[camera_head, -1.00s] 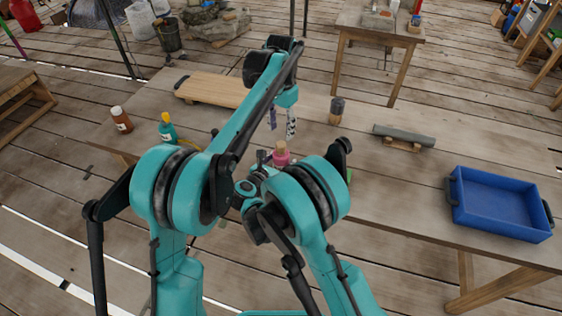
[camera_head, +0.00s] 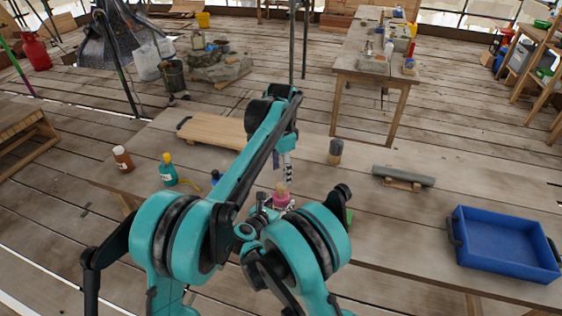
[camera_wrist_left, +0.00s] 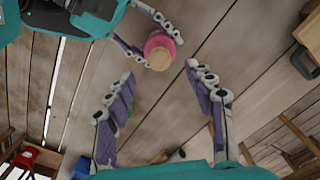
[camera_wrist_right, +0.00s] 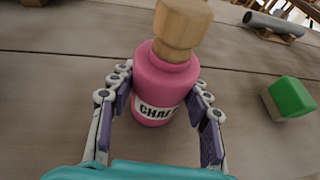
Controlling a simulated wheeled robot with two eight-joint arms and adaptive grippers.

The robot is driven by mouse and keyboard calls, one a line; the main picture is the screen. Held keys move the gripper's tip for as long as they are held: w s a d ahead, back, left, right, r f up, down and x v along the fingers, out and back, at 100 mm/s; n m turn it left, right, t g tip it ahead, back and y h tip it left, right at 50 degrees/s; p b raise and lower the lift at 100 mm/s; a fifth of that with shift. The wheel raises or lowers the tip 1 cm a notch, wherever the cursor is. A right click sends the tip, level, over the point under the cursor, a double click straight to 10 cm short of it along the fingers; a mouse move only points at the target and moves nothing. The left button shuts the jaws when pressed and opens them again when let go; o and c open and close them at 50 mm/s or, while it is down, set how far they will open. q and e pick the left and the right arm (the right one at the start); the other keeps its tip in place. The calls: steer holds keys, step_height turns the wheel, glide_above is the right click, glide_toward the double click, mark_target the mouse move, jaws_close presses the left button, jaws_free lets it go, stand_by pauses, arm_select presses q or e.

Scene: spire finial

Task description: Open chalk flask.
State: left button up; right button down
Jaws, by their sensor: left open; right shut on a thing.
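The chalk flask (camera_wrist_right: 160,85) is pink with a white label reading "CHAL", partly cut off by a finger. It stands upright on the table with a wooden stopper (camera_wrist_right: 180,25) in its neck. The flask (camera_head: 283,199) also shows in the head view, partly hidden by my arms. My right gripper (camera_wrist_right: 163,88) is shut on the flask body, one finger on each side. My left gripper (camera_wrist_left: 162,80) is open and empty above the flask; its view shows the stopper (camera_wrist_left: 160,58) from above, apart from the fingers.
A green block (camera_wrist_right: 290,97) lies right of the flask. A dark jar (camera_head: 335,152), a grey cylinder (camera_head: 403,177) on a wooden support and a blue tray (camera_head: 505,243) stand farther right. Brown (camera_head: 123,160) and teal (camera_head: 168,175) bottles and a wooden board (camera_head: 215,132) are at left.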

mark_target(281, 185)
arm_select(q)
step_height(281, 185, down, 7)
steer(key=shift+f, duration=0.1)
stand_by(0.3)
jaws_close()
stand_by(0.8)
steer(key=shift+r, duration=1.15)
steer(key=shift+r, duration=2)
arm_select(e)
steer(key=c, duration=0.6)
jaws_free()
steer(key=shift+c, duration=0.2)
